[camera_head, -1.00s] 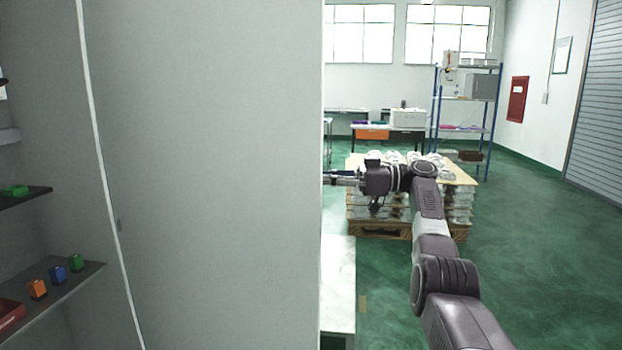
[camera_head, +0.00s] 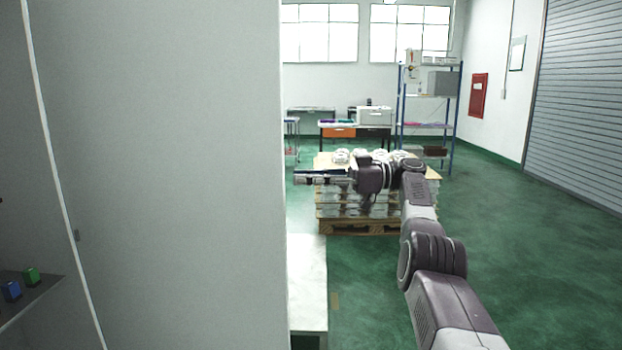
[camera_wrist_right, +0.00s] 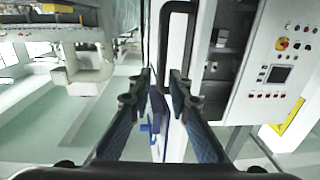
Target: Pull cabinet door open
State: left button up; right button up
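The cabinet door (camera_head: 165,170) is a large plain grey panel filling the left and centre of the head view. It stands swung out from the cabinet, whose inside with a shelf (camera_head: 30,298) shows at the far left. My right gripper (camera_head: 297,177) is just right of the door's free edge, pointing left, with a small gap in the picture. In the wrist view my right gripper (camera_wrist_right: 158,78) has its two fingers apart, with nothing clearly held between them. My left gripper is not in view.
A pallet (camera_head: 360,227) stacked with castings stands behind my right arm. A pale bench top (camera_head: 308,280) lies beside the door edge. A blue-framed rack (camera_head: 400,110) and a table stand at the back. Green floor at right is clear. A control panel (camera_wrist_right: 280,60) shows in the wrist view.

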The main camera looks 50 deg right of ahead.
jog(key=shift+v, duration=0.9)
